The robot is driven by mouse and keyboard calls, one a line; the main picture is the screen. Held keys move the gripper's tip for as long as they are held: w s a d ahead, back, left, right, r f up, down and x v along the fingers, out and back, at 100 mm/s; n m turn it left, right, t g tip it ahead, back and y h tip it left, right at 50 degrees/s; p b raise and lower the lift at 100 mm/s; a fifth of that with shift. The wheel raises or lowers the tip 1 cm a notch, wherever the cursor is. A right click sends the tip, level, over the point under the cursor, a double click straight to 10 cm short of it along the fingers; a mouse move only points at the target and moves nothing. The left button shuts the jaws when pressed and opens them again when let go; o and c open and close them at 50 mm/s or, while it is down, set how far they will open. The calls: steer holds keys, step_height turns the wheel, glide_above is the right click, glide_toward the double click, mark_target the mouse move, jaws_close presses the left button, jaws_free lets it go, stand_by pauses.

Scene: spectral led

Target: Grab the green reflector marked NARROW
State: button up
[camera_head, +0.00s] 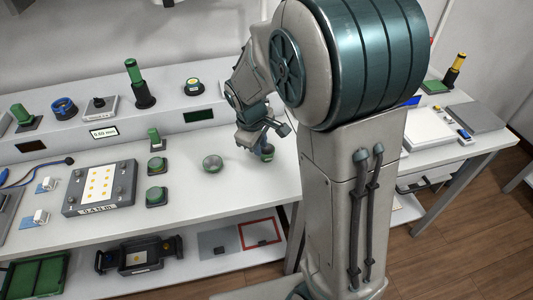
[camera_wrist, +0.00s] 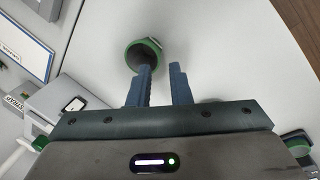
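My gripper (camera_head: 258,141) hangs over the right part of the white bench, partly behind my arm. In the wrist view its two blue fingers (camera_wrist: 161,67) are apart with an empty gap between them. A green round reflector (camera_wrist: 143,53) with a dark opening lies just beyond the left fingertip, which overlaps its lower edge; contact cannot be told. In the head view a small green-topped piece (camera_head: 267,152) shows right at the fingers. Other green round pieces stand to the left: a grey-green dome (camera_head: 212,163) and two on dark bases (camera_head: 157,165), (camera_head: 156,196). No NARROW marking is readable.
A grey plate with yellow dots (camera_head: 100,187) lies left. The bench is bare around the dome. A second table (camera_head: 432,133) stands right.

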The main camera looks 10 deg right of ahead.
steer(key=shift+p+x, duration=0.3)
steer(key=shift+x, duration=2.55)
steer(key=shift+w, duration=0.1)
jaws_close()
